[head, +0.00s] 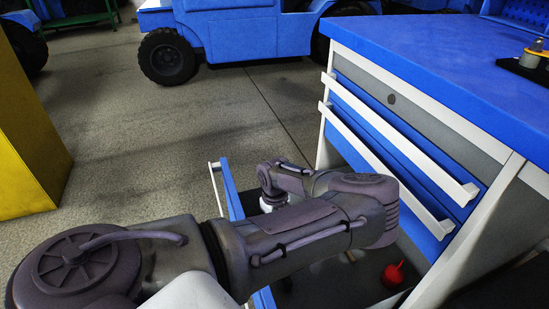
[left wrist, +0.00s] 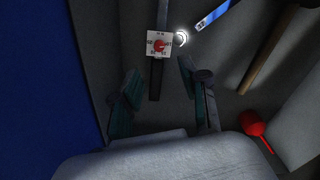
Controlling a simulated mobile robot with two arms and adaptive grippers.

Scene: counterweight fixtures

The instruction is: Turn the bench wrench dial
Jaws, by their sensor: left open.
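The dial (left wrist: 159,45) shows in the left wrist view as a small white plate with a red centre and markings too small to read. It sits on a dark, long-handled tool, seemingly the wrench (left wrist: 155,82), lying on the grey drawer floor. My left gripper (left wrist: 158,76) is open and empty, its two fingers on either side of the dark handle in the picture, below the dial. I cannot tell the height gap. In the head view my left arm reaches over the open bottom drawer (head: 232,190) and its gripper is hidden. My right gripper is not in view.
In the drawer are a red tool (left wrist: 253,124), a wooden handle (left wrist: 267,52), a blue-and-white tool (left wrist: 212,15) and a bright ring (left wrist: 181,39). The blue-topped bench (head: 440,50) has closed upper drawers (head: 400,130). A yellow block (head: 28,140) stands left; floor between is clear.

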